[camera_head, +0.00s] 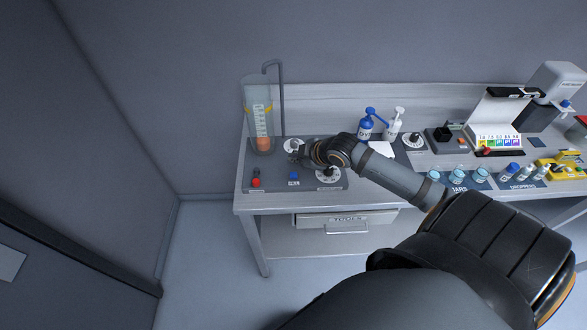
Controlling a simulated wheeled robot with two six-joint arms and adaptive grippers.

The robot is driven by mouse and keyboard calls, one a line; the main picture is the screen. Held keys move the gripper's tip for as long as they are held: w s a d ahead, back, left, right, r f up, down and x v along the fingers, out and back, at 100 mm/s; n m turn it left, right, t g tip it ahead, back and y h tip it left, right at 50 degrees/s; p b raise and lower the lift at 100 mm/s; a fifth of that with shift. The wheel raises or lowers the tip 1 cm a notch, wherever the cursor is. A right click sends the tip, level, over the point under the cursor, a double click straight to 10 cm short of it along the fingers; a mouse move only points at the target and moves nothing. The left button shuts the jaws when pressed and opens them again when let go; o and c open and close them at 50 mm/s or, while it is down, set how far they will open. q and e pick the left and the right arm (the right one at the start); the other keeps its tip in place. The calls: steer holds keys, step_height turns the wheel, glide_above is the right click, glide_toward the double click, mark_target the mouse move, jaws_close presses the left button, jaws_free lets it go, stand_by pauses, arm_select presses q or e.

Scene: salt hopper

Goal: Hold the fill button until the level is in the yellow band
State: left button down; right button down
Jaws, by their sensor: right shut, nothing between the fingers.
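The clear hopper cylinder (259,128) stands upright at the left end of the bench, with a white scale on it. Orange material (263,143) shows low inside it, below the yellow band marks (247,110). A blue button (293,175) with a small white label, too small to read surely, sits on the grey panel (312,184). A red button or knob (256,183) is to its left. My right gripper (297,158) is shut and empty over the panel, behind the blue button in the picture and apart from it. My left gripper is out of view.
A bent pipe (282,95) rises behind the cylinder. A round dial (328,175) is right of the blue button, close under my right wrist. Blue (366,126) and white (393,126) bottles stand behind my forearm. Jars and droppers fill the right side.

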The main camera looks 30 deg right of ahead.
steer(key=b, duration=0.3)
glide_above(290, 172)
steer(key=s, duration=0.3)
steer(key=f, duration=0.4)
steer(key=shift+w+d+f, duration=0.25)
steer(key=shift+f, duration=0.15)
steer(key=shift+f+b, duration=0.45)
steer(key=shift+b, duration=0.1)
steer(key=shift+f, duration=0.1)
steer(key=shift+f, duration=0.35)
steer(key=shift+f+b, duration=0.5)
steer(key=shift+b, duration=0.15)
stand_by(4.8)
